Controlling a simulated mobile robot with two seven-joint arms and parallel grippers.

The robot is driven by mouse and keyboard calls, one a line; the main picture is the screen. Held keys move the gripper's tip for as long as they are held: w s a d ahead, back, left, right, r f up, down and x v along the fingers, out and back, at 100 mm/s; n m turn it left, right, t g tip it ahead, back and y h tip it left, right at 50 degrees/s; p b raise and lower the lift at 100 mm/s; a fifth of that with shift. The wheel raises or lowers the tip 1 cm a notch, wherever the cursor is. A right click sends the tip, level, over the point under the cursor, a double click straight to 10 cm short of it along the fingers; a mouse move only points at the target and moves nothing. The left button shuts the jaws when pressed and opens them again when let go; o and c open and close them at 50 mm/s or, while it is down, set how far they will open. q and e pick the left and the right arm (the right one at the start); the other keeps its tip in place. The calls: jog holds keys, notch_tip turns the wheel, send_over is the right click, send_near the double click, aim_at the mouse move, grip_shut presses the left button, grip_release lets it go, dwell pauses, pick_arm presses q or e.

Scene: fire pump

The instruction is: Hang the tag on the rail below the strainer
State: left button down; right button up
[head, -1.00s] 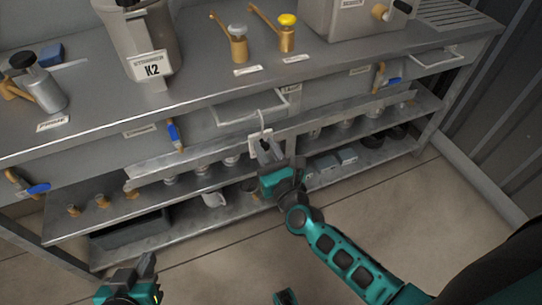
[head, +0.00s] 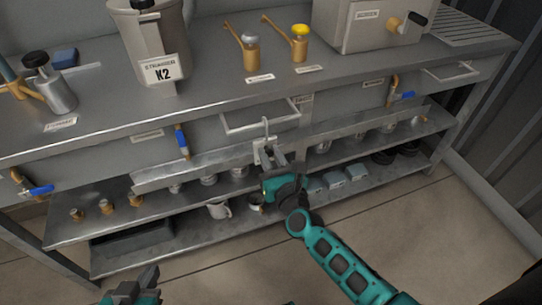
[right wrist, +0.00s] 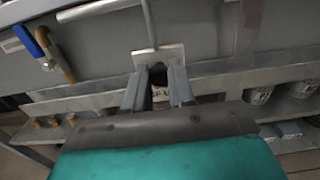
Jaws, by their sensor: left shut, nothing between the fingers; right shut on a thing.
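The strainer (head: 150,45), a grey vessel labelled K2, stands on the bench top. Below it, a grey metal rail (head: 190,168) runs along the front above the lower shelves; it also shows in the right wrist view (right wrist: 75,101). My right gripper (head: 271,157) is shut on the tag (head: 259,147), a pale square plate with a rod-like hook rising from it. In the right wrist view the tag (right wrist: 143,57) sits upright at the fingertips (right wrist: 158,78). It appears near the rail's right part; whether hook and rail touch I cannot tell. My left gripper (head: 143,279) is shut and empty, low at the left.
Lower shelves hold cups, a white mug (head: 218,210) and grey boxes (head: 355,173). Floor in front is clear.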

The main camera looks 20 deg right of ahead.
jog(key=o, duration=0.9)
jog(key=s, duration=1.3)
jog(key=shift+d, duration=0.25)
